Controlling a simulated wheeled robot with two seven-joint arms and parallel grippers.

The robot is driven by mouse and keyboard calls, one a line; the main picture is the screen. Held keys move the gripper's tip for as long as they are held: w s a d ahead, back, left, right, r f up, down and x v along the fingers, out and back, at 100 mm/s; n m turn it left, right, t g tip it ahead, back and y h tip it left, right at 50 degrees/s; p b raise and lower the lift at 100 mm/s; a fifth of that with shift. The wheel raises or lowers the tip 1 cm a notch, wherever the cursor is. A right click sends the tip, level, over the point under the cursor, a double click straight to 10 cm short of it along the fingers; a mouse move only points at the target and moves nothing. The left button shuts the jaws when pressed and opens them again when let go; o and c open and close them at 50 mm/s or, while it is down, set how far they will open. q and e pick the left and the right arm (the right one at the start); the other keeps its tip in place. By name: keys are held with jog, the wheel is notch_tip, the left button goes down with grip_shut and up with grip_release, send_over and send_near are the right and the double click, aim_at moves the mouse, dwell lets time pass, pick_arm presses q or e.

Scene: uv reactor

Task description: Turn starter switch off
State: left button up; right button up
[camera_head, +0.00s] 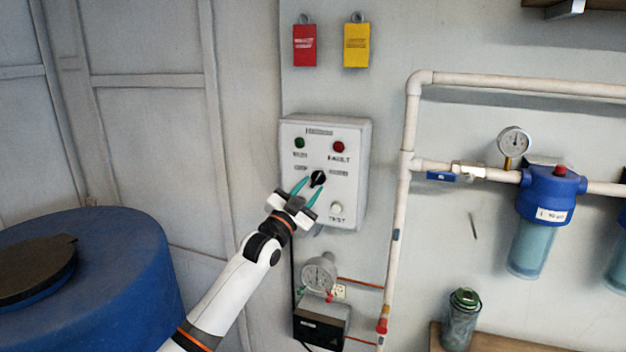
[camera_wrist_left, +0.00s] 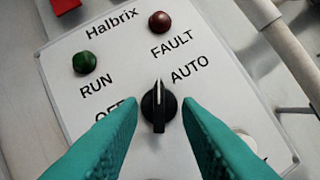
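The starter switch is a black rotary knob (camera_head: 318,178) on a white control box (camera_head: 352,196) on the wall. In the left wrist view the knob (camera_wrist_left: 158,106) has a white line pointing up, between the OFF and AUTO labels. My left gripper (camera_head: 309,187) is open, its teal fingers pointing at the knob. In the left wrist view the fingertips (camera_wrist_left: 159,103) lie on either side of the knob with gaps; I cannot tell how far in front they are. The OFF label is partly hidden by the left finger. My right gripper is not in view.
The box carries a green RUN lamp (camera_wrist_left: 84,62), a red FAULT lamp (camera_wrist_left: 160,22) and a white TEST button (camera_head: 336,208). A white pipe (camera_head: 401,215) runs down to the right of the box. A blue barrel (camera_head: 130,260) stands at lower left.

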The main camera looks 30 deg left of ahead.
pick_arm(q)
jog(key=shift+w+r, duration=0.4)
jog(key=shift+w, duration=0.45)
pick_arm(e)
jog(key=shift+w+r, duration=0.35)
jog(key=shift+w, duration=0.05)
pick_arm(q)
grip_shut()
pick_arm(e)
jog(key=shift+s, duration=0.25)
